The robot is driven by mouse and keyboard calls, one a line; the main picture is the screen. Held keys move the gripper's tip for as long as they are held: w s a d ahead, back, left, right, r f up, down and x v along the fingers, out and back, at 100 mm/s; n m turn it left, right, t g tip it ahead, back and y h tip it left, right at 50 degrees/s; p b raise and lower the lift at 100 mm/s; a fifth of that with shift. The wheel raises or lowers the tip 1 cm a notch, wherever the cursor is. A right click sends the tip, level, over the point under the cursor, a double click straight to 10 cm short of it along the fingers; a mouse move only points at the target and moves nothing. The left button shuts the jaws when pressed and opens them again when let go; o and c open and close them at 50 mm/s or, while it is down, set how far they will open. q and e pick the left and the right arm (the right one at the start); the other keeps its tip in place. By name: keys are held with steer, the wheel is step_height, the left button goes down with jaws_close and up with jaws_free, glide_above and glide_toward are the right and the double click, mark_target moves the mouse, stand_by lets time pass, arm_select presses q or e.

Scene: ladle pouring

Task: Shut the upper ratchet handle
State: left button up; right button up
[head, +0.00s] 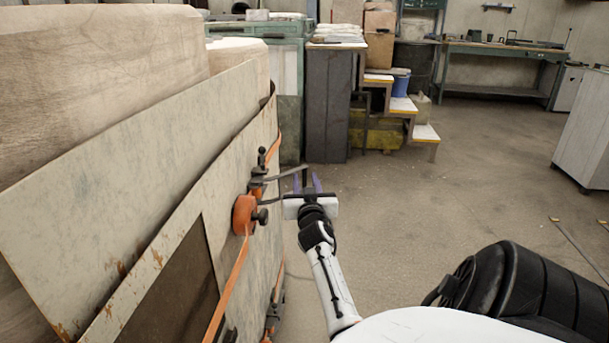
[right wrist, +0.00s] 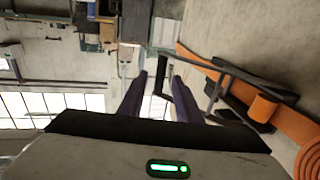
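The upper ratchet (head: 250,196) sits on an orange strap against a pale panel at left in the head view. Its dark handle (head: 288,172) sticks out to the right, away from the panel, so it stands open. My right gripper (head: 310,184) is at the handle's outer end, with its purple fingers apart. In the right wrist view, the handle's dark looped end (right wrist: 163,82) shows between or just beyond the two fingers (right wrist: 157,88); I cannot tell whether they touch it. The orange strap coil (right wrist: 302,160) is at right there. My left gripper is not in view.
Another ratchet (head: 273,318) is lower on the panel side. Large wooden rolls (head: 100,60) stand behind the pale panels (head: 120,170). Small steps (head: 402,105) and a workbench (head: 505,50) are at the back. A grey cabinet (head: 585,130) stands at right. The middle floor is clear.

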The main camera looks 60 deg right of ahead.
mark_target(305, 177)
steer(key=shift+x, duration=1.65)
steer(key=shift+c, duration=0.3)
jaws_close()
